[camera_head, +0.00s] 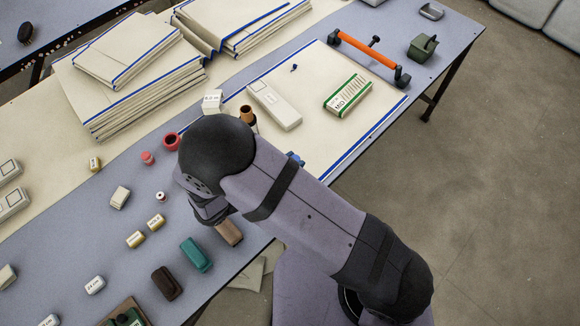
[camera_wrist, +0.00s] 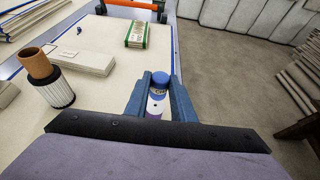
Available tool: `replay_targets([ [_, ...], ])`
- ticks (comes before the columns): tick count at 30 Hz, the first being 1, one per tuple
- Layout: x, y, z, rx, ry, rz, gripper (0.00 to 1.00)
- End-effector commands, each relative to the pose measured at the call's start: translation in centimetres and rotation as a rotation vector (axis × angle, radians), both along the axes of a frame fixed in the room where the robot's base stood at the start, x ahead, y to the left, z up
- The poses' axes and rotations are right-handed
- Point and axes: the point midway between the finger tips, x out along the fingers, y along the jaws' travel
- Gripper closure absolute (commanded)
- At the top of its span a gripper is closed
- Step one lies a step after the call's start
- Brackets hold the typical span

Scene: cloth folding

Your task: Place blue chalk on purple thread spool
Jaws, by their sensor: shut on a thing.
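In the wrist view, my gripper (camera_wrist: 160,100) has its two blue fingers shut on a small upright cylinder, which looks like the blue chalk (camera_wrist: 160,79). It has a blue top, a dark lettered band and a paler white and purplish part below. I cannot tell if that lower part belongs to the chalk or is the purple thread spool under it. In the head view my arm covers most of this spot. Only a small blue bit, probably a fingertip, shows beside the arm at the cloth's near edge. No purple spool can be made out clearly elsewhere.
A brown-topped black-and-white spool (camera_wrist: 55,82), a long white box (camera_wrist: 80,58) and a green-and-white box (camera_head: 348,94) stand on the blue-edged cloth. An orange-handled tool (camera_head: 368,50) lies beyond. Several small blocks and a red ring (camera_head: 171,141) lie left on the grey table.

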Motion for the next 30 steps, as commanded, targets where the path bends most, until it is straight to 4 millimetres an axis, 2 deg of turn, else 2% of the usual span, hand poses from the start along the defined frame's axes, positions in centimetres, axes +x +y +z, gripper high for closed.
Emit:
replay_targets([
  [4,0.0,0.0,-1.7,-0.004,0.001,0.000,1.00],
  [9,0.0,0.0,-2.9,-0.001,0.001,0.000,1.00],
  [22,0.0,0.0,-3.4,-0.001,0.001,0.000,1.00],
  [23,0.0,0.0,-3.3,-0.001,0.001,0.000,0.73],
  [24,0.0,0.0,-3.3,-0.001,0.001,0.000,0.63],
  [25,0.0,0.0,-3.3,-0.001,0.001,0.000,0.59],
  [30,0.0,0.0,-3.3,-0.001,0.001,0.000,0.59],
])
